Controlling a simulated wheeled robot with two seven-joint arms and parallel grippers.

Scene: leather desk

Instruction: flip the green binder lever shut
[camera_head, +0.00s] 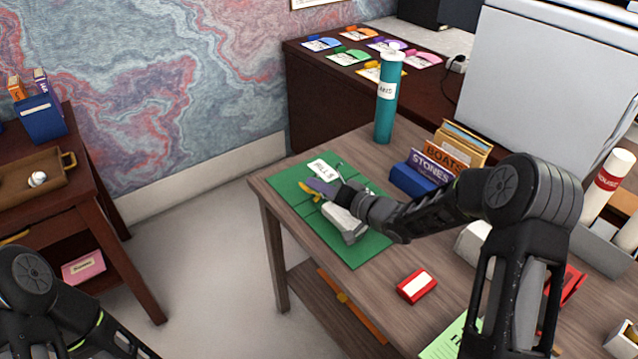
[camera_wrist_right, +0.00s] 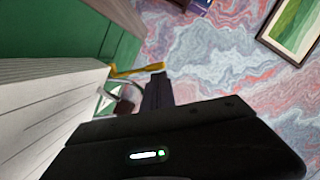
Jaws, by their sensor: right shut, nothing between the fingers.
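In the right wrist view the lever (camera_wrist_right: 135,69) stands out past the paper (camera_wrist_right: 45,112), beside a green cover (camera_wrist_right: 95,35). My right gripper (camera_head: 323,187) is shut and empty, right at the lever. I cannot tell whether they touch. My left arm shows at the bottom left; its gripper is out of frame.
A teal tube (camera_head: 387,105) stands at the desk's back edge. A blue "STONES" box (camera_head: 420,175) and a "BOATS" box (camera_head: 461,146) stand right of the binder. A red block (camera_head: 416,286) lies in front. Open floor lies left of the desk.

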